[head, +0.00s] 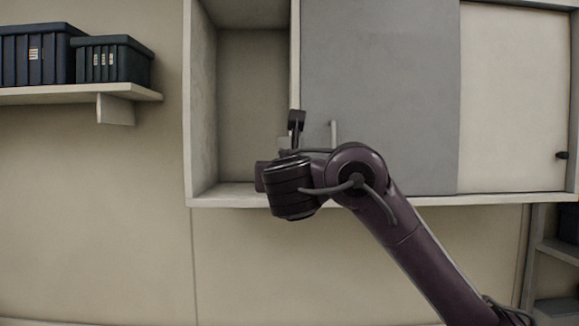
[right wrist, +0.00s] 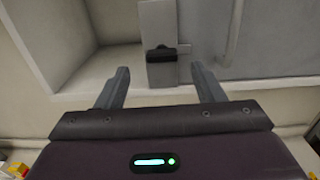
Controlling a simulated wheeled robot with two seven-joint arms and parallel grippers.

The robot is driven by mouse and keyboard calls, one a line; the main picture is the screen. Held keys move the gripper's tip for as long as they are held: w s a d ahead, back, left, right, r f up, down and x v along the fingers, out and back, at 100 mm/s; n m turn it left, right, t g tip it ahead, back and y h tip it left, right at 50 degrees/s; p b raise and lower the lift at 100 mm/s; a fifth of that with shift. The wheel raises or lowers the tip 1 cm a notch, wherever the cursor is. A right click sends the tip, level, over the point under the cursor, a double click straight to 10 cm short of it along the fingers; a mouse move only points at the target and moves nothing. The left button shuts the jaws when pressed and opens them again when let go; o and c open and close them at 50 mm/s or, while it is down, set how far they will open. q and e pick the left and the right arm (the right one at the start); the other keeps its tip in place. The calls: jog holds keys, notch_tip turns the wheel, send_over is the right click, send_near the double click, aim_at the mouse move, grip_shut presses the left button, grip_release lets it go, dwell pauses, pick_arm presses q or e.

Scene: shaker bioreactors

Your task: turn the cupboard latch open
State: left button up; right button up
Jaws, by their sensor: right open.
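The cupboard latch shows in the right wrist view as a light grey plate with a dark knob (right wrist: 160,54) low on it, beside the grey door's left edge. A short grey bar sticks out from the plate towards the door. My right gripper (right wrist: 160,76) is open and empty, its two grey fingers apart. The knob lies between and just beyond the fingertips in the picture; I see no contact. In the head view my right arm reaches up from the lower right and its wrist hides most of the latch area. My left gripper is not in view.
The grey cupboard door (head: 385,85) has a vertical handle (head: 334,133), also seen in the right wrist view (right wrist: 233,38). An open compartment (head: 252,95) is left of it, a pale panel (head: 512,95) right. Dark boxes (head: 112,60) stand on a shelf (head: 130,91) at the left.

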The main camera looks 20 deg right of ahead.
jog(key=p+x, duration=0.2)
jog(key=x, duration=0.4)
jog(key=shift+d, duration=0.1)
jog(key=shift+f, duration=0.1)
jog(key=c, duration=1)
